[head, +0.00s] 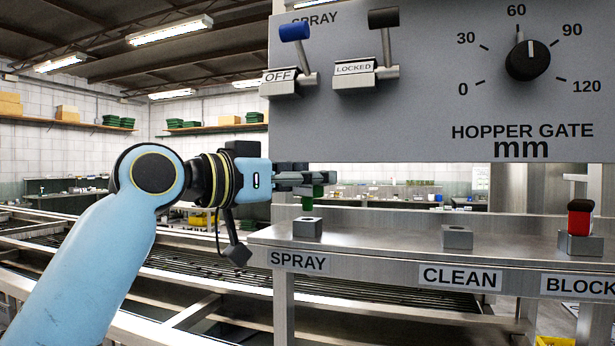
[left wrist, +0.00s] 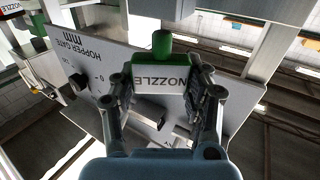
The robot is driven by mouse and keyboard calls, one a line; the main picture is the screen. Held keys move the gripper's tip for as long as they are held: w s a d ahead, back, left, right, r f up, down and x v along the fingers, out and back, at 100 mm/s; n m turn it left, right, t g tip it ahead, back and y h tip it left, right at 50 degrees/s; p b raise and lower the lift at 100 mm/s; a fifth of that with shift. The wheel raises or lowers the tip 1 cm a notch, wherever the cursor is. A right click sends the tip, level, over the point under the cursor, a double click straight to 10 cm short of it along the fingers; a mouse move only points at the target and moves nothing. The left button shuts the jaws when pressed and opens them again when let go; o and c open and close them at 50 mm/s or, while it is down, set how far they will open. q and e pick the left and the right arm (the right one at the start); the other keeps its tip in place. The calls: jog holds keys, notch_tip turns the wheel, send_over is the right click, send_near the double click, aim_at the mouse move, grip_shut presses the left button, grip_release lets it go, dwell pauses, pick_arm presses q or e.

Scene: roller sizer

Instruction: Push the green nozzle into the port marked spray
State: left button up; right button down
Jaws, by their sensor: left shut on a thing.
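The green nozzle (head: 318,191) is in my left gripper (head: 312,180), above the steel shelf. Its lower end hangs just above the port marked SPRAY (head: 307,227), with a small gap between them. In the left wrist view the nozzle shows a green end (left wrist: 161,45) and a pale label reading NOZZLE (left wrist: 162,80). My left gripper there (left wrist: 165,85) is shut on its sides. In the head view the gripper fingers hide much of the nozzle. My right gripper is not in view.
The port marked CLEAN (head: 457,237) looks empty. A red and black piece (head: 580,218) stands in the port marked BLOCK (head: 579,244). The grey control panel (head: 430,100) with levers and a dial hangs above the shelf. Roller rails lie below left.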

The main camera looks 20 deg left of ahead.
aim_at(303, 197)
pick_arm(q)
jog(key=shift+f+b, duration=0.3)
jog(key=shift+f, duration=0.1)
jog(key=shift+f+b, duration=0.8)
jog(key=shift+f, duration=0.35)
jog(key=o, duration=1.1)
jog(key=shift+s+a, duration=0.25)
jog(key=shift+s, duration=0.05)
jog(key=shift+v, duration=5.6)
jog(key=shift+d, duration=0.1)
